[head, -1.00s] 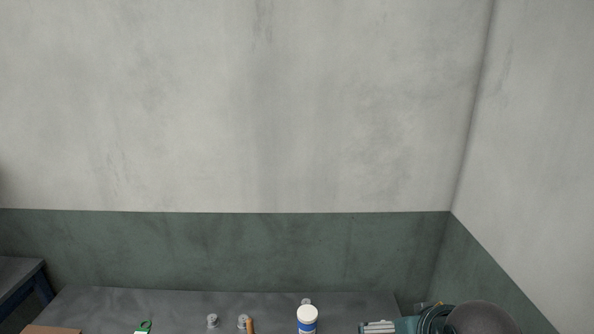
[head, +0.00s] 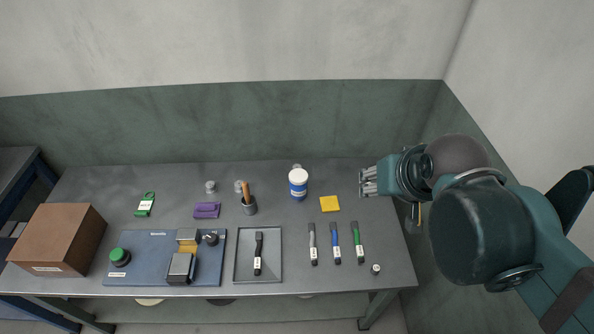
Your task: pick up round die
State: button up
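I cannot surely tell which thing is the round die. A small round piece (head: 376,268) with a pale, light-coloured face sits near the front right edge of the workbench (head: 285,212) and may be it. My gripper (head: 364,182) is above the right end of the bench, pointing left, well behind and apart from the small round piece. Its grey fingers are small in view, and I cannot tell whether they are open. I see nothing clearly held.
Grey, blue and green-handled tools (head: 336,243) lie left of the piece. A tray (head: 276,273) holds a dark tool. A blue fixture board (head: 140,265), brown box (head: 60,235), white bottle (head: 298,184) and yellow pad (head: 329,203) also stand on the bench.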

jog(key=w+a+m+g, duration=0.25)
jog(key=w+m, duration=0.25)
jog(key=w, duration=0.7)
jog(key=m+g+b, duration=0.2)
jog(key=m+g, duration=0.2)
jog(key=m, duration=0.9)
send_over(297, 167)
jog(key=f, duration=2.9)
jog(key=shift+s+d, duration=0.15)
jog(key=shift+s, duration=0.05)
jog(key=shift+w+f+g, duration=0.2)
jog(key=shift+f+g, duration=0.05)
jog(key=shift+f, duration=0.3)
jog(key=shift+f, duration=1.25)
jog(key=shift+f, duration=0.1)
